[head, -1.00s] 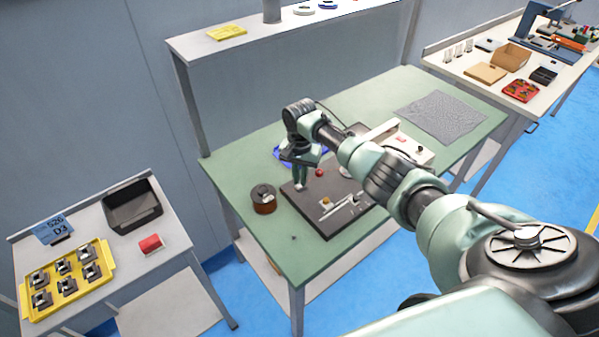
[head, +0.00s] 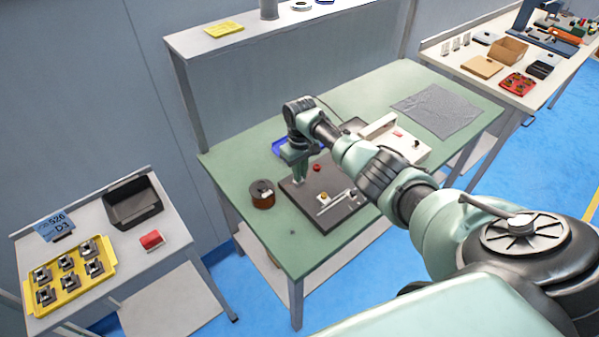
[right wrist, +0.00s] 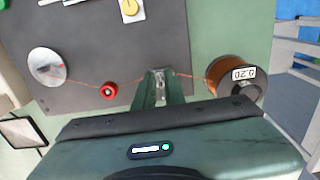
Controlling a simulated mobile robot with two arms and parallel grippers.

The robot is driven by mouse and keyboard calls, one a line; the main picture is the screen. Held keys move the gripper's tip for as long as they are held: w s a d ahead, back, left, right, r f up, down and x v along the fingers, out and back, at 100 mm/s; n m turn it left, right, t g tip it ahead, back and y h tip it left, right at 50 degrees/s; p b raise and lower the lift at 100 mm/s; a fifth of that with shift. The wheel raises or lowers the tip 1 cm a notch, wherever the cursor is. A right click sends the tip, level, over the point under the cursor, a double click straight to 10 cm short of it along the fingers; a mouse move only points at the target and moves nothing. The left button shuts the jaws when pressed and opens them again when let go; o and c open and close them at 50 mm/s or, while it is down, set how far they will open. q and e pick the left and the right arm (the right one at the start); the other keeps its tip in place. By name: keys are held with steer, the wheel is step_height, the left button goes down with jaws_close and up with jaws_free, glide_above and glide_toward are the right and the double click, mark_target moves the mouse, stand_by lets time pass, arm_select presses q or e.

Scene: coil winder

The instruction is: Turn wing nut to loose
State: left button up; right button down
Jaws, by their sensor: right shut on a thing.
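My right gripper (head: 298,182) points down at the left part of the dark winder base plate (head: 304,205). In the right wrist view its fingers (right wrist: 160,78) are close together, shut on a small metal piece that they mostly hide. This fits the wing nut, but its wings and angle cannot be made out. A copper wire runs from the orange-brown wire spool (right wrist: 226,76) to the fingers. On the other side it runs past a red round part (right wrist: 108,90) towards a shiny disc (right wrist: 48,66). My left gripper is not in view.
The spool (head: 262,194) stands on the green table (head: 265,150) left of the plate. A side table at left holds a yellow tray (head: 110,262) and a black bin (head: 133,203).

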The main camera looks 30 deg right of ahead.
steer(key=n, duration=0.4)
steer(key=shift+d+n, duration=0.15)
steer(key=shift+n, duration=0.15)
steer(key=n, duration=0.2)
steer(key=n+b, duration=0.1)
steer(key=n, duration=0.1)
steer(key=shift+w+d+n, duration=0.15)
steer(key=shift+n, duration=0.15)
steer(key=n+b, duration=0.1)
steer(key=n, duration=0.4)
steer(key=shift+w, duration=0.15)
steer(key=shift+w+r+n+b, duration=0.15)
steer(key=shift+n+b, duration=0.45)
steer(key=shift+n, duration=1.3)
steer(key=c, duration=1.5)
jaws_free()
